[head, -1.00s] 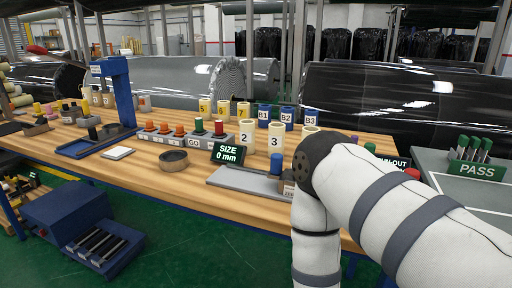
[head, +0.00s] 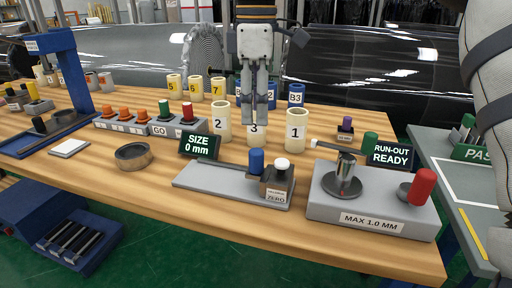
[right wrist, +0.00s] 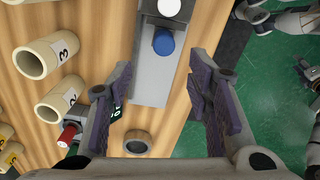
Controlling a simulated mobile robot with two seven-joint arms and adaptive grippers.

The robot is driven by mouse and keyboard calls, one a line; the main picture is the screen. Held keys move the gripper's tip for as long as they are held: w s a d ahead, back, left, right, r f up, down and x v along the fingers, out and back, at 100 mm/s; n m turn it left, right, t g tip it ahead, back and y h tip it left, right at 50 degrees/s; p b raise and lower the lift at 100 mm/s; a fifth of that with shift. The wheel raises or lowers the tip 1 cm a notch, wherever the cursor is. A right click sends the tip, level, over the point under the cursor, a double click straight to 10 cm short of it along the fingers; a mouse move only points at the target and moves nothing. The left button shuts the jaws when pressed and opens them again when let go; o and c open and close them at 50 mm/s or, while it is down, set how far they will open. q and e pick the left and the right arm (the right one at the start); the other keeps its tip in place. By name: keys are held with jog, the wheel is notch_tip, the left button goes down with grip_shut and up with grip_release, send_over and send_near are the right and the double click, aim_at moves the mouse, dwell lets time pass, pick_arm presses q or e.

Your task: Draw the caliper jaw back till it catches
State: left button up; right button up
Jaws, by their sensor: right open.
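The caliper is a grey rail (head: 215,178) on the wooden bench with a blue knob (head: 256,161) standing on it. Beside the knob is a dark end block with a white button (head: 282,164) and a label reading ZERO. Its sign (head: 199,146) reads SIZE 0 mm. My right gripper (head: 257,112) is open and empty, pointing down, and appears above the bench. In the right wrist view, the blue knob (right wrist: 163,42) shows beyond and between the spread fingers (right wrist: 160,85), apart from them. My left gripper is not in view.
Numbered cream cups (head: 295,130) stand behind the caliper. To its right is the run-out gauge (head: 370,205) with a red knob; its sign reads RUN-OUT READY. The bench front by the rail is clear.

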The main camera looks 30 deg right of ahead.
aim_at(256, 151)
jog(key=f, duration=1.1)
jog(key=shift+s+a+f, duration=0.15)
jog(key=shift+s+f, duration=0.1)
jog(key=shift+c, duration=0.2)
